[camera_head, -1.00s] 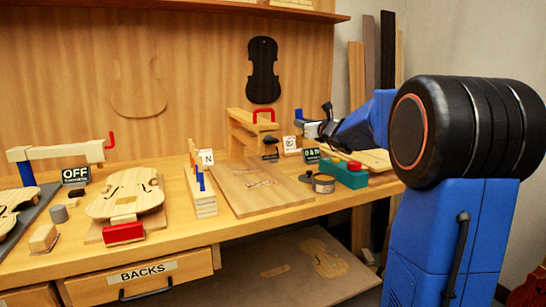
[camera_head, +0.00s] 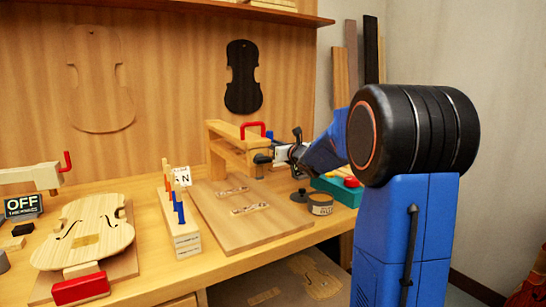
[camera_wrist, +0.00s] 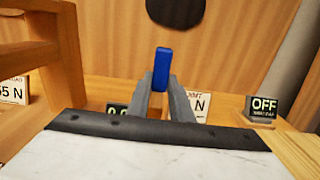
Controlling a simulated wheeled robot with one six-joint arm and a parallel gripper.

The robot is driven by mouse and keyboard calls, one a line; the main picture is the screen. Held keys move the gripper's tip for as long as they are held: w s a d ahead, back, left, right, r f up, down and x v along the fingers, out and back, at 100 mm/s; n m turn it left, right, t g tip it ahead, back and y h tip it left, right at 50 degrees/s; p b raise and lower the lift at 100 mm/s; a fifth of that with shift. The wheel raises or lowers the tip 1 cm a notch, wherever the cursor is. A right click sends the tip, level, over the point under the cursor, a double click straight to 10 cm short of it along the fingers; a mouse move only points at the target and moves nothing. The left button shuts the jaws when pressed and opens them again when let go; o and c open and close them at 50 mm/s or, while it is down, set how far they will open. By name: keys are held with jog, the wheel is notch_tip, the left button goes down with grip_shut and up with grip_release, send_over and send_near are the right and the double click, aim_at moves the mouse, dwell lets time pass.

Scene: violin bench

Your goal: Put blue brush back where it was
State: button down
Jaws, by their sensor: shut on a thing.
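My gripper (camera_wrist: 163,95) is shut on the blue brush (camera_wrist: 162,68). In the wrist view only a short upright blue block of it shows between the fingertips. In the head view my gripper (camera_head: 279,156) is above the back of the bench, beside the wooden press frame (camera_head: 222,150), and the brush cannot be made out clearly there.
A flat board (camera_head: 245,226) lies mid-bench. A round tin (camera_head: 320,204) and a teal box (camera_head: 338,191) are at the right. A violin body (camera_head: 85,232) and an OFF sign (camera_head: 23,206) are at the left. In the wrist view, the wooden frame (camera_wrist: 35,55) is close on the left.

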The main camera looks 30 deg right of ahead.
notch_tip(320, 180, down, 4)
jog(key=shift+r, duration=0.1)
dwell(0.4)
jog(key=c, duration=1.6)
grip_release()
jog(key=s, duration=1.2)
jog(key=shift+d, duration=0.2)
